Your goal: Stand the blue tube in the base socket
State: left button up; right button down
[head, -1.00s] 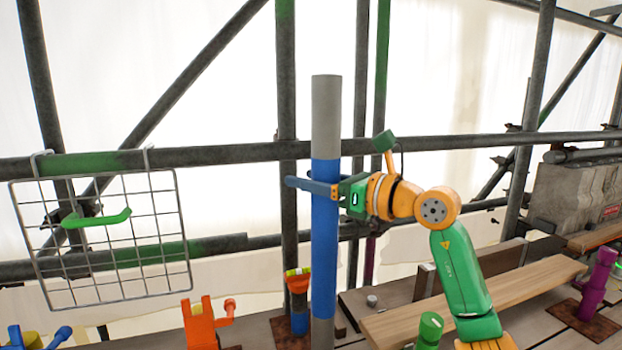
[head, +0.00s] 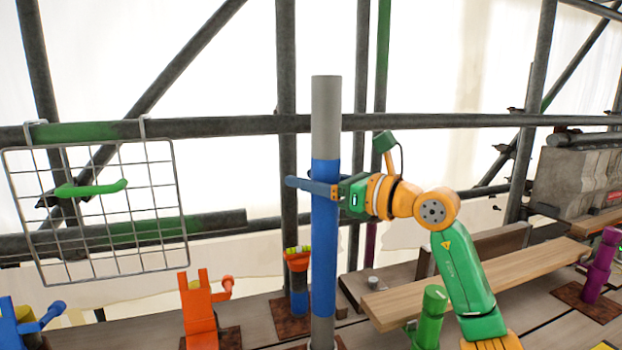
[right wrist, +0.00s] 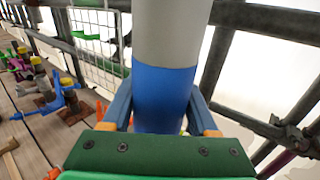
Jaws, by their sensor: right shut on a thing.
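The blue tube (head: 323,255) stands upright in the middle of the head view, blue in its middle with grey ends. My right gripper (head: 312,187) is shut on it at the upper part of the blue band. In the right wrist view the tube (right wrist: 163,95) runs between the two blue fingers. Its lower end reaches the bottom edge of the head view, where a grey ring and a brown plate (head: 342,342) show partly. I cannot tell whether the ring is the base socket, or whether the tube is in it. My left gripper is not in view.
An orange fixture (head: 198,312) is further left.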

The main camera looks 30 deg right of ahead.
jog(key=shift+f+b, duration=1.7)
jog(key=shift+f, duration=0.35)
jog(key=c, duration=0.5)
grip_release()
jog(key=o, duration=0.4)
jog(key=shift+s, duration=0.1)
jog(key=shift+s+a+r, duration=0.1)
jog(key=shift+a, duration=0.05)
jog(key=shift+o, duration=0.5)
jog(key=shift+f, duration=0.2)
